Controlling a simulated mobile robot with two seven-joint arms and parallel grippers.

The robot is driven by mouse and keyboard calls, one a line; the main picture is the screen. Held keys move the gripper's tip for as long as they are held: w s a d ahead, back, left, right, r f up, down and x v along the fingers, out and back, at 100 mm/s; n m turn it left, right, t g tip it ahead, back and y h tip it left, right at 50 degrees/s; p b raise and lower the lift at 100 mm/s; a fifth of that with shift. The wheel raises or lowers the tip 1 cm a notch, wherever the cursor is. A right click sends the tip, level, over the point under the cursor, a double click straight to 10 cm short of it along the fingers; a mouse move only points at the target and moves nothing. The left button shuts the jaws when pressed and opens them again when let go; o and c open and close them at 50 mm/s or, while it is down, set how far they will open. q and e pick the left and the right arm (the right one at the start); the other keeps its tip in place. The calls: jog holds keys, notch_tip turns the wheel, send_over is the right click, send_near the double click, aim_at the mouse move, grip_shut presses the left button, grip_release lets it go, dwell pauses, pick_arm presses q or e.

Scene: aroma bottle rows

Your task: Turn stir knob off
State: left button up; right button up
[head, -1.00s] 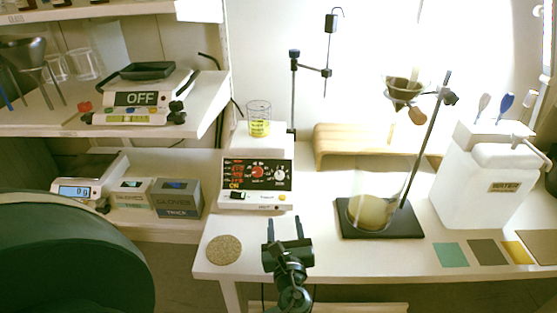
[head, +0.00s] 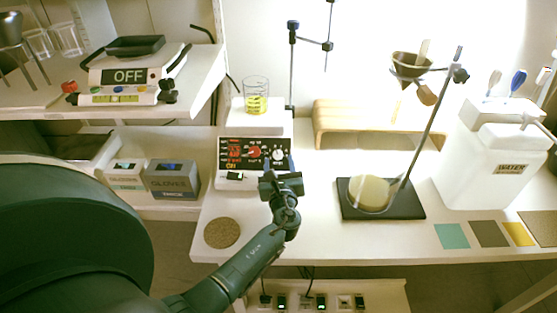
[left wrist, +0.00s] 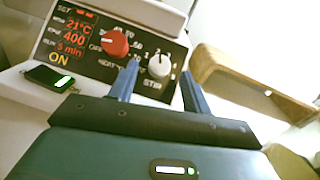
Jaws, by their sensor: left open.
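The stirring hotplate's front panel (head: 240,154) faces me at the middle of the bench. In the left wrist view it carries a red knob (left wrist: 115,43) and, right of it, a white stir knob (left wrist: 158,65) marked "STIR". A red display on the panel reads 21°C, 400 and 5 min, with "ON" in yellow below. My left gripper (head: 278,165) is open in front of the panel. In the left wrist view its two blue fingers (left wrist: 162,82) stand either side of the white knob; contact with it cannot be told. My right gripper is not in view.
A beaker (head: 256,104) with yellow liquid stands on the hotplate. A round cork mat (head: 222,233) lies to the front left. A stand with a dark base (head: 405,207) and a white water container (head: 490,165) are to the right.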

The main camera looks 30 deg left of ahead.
pick_arm(q)
jog(key=shift+x, duration=1)
jog(key=c, duration=1)
